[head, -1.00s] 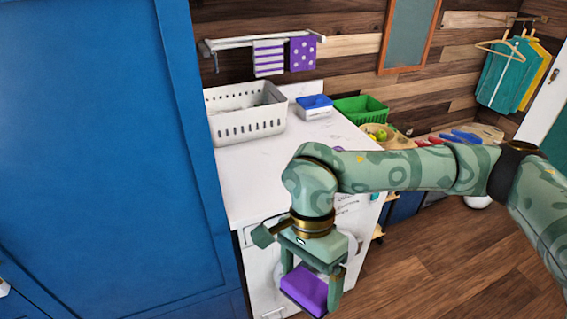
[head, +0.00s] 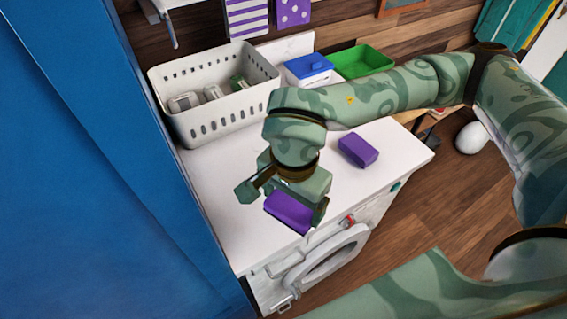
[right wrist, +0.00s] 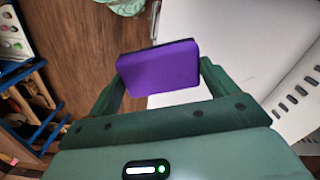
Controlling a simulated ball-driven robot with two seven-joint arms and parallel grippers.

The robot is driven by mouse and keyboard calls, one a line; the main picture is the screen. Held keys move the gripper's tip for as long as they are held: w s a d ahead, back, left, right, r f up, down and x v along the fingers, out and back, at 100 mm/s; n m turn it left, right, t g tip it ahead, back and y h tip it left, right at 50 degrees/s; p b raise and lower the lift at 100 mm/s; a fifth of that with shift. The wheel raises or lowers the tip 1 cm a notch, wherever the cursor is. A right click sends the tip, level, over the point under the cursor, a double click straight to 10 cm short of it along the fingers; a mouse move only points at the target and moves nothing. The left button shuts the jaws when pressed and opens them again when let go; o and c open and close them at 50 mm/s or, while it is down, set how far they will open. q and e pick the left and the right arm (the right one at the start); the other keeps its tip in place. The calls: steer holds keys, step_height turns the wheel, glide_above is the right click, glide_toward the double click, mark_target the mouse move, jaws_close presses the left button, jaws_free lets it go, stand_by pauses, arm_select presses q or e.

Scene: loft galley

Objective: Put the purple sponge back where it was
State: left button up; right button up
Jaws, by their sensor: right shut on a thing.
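My right gripper (head: 296,208) is shut on a purple sponge (head: 288,211). In the head view it holds the sponge near the front edge of the white counter (head: 225,200), over the white front-loading washer. The right wrist view shows the held sponge (right wrist: 160,68) between the two green fingers, with a dark layer along its far edge. A second purple sponge (head: 358,149) lies on the counter, right of my gripper and apart from it. My left gripper is not in view.
A white perforated basket (head: 215,112) with several items stands at the counter's back left. A blue-lidded white box (head: 308,70) and a green bin (head: 362,62) stand to its right. A tall blue panel (head: 75,180) borders the left. The counter's front left is clear.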

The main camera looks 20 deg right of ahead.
steer(key=w+d+f, duration=0.2)
steer(key=w+f, duration=0.1)
steer(key=w, duration=0.1)
steer(key=w+d+f, duration=0.2)
steer(key=w+f, duration=0.1)
steer(key=w, duration=0.1)
steer(key=w+d+f, duration=0.2)
steer(key=w, duration=0.2)
steer(key=shift+d+f, duration=0.25)
steer(key=shift+f, duration=0.15)
steer(key=shift+w+d+f, duration=0.2)
steer(key=shift+w+f, duration=0.05)
steer(key=shift+f, duration=0.15)
step_height(320, 180, down, 3)
steer(key=shift+f+b, duration=0.2)
steer(key=shift+b, duration=0.2)
steer(key=o, duration=0.7)
steer(key=shift+w+d, duration=0.1)
steer(key=shift+r, duration=0.15)
step_height(320, 180, up, 12)
steer(key=shift+f+p, duration=0.1)
steer(key=shift+p, duration=0.5)
